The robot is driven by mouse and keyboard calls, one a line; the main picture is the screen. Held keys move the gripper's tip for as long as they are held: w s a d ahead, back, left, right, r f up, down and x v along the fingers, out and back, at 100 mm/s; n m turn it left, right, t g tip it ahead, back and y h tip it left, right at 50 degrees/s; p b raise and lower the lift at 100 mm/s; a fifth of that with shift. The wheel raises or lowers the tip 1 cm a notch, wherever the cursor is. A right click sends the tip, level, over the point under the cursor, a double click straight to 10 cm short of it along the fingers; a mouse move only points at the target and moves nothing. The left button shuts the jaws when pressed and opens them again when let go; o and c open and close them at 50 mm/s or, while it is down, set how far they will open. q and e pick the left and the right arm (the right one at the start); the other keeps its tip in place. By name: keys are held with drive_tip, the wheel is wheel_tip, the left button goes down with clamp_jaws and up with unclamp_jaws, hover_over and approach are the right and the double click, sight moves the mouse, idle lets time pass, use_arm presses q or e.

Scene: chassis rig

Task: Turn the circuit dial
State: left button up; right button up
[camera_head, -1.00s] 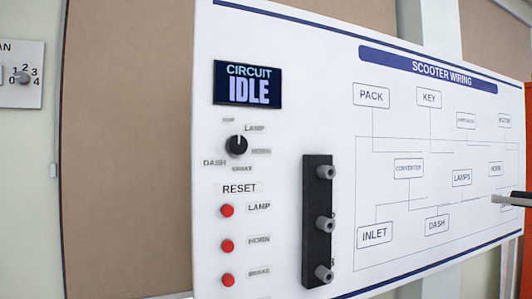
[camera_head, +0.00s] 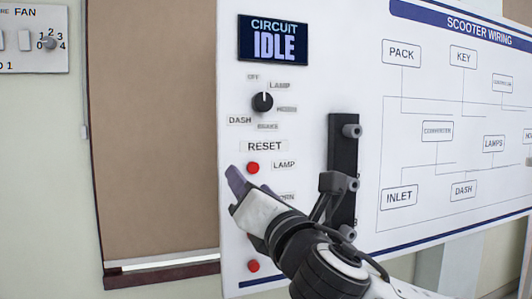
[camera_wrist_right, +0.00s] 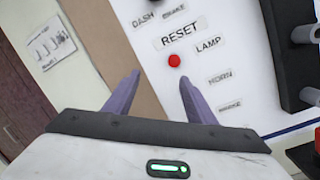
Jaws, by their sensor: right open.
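The circuit dial (camera_head: 262,102) is a small black knob with a white mark pointing up, on the white board below a display (camera_head: 273,41) reading "CIRCUIT IDLE". Labels around it read OFF, LAMP, HORN, BRAKE and DASH. My right gripper (camera_head: 236,182) is below the dial, in front of the column of red buttons, apart from the dial. In the right wrist view my right gripper (camera_wrist_right: 158,78) has its two purple fingers spread and empty, with a red button (camera_wrist_right: 174,60) beyond them. The dial itself is not seen there. My left gripper is out of view.
Right of the buttons, a black strip (camera_head: 343,130) with grey knobs sticks out from the board, partly behind my right arm. A wiring diagram (camera_head: 465,130) fills the board's right. A fan panel (camera_head: 33,40) hangs at far left. The space before the dial is clear.

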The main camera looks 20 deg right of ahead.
sight(264, 104)
drive_tip(key=s+d+r+n+t+h, duration=0.2)
drive_tip(key=s+d+r+h, duration=0.15)
drive_tip(key=r, duration=0.65)
drive_tip(key=shift+y, duration=0.25)
drive_tip(key=x, duration=0.3)
drive_tip(key=p+x, duration=0.1)
drive_tip(key=x, duration=0.5)
drive_tip(key=shift+s+d+r+p, duration=0.1)
drive_tip(key=shift+d+r+p, duration=0.1)
drive_tip(key=shift+r+p, duration=0.2)
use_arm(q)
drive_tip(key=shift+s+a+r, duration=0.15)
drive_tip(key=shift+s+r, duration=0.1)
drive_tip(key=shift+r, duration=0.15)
use_arm(e)
drive_tip(key=shift+w+r, duration=0.1)
drive_tip(key=shift+w, duration=0.55)
drive_tip(key=c, duration=1)
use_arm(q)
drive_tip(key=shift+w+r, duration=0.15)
use_arm(e)
drive_tip(key=shift+c, duration=0.2)
drive_tip(key=shift+m, duration=0.3)
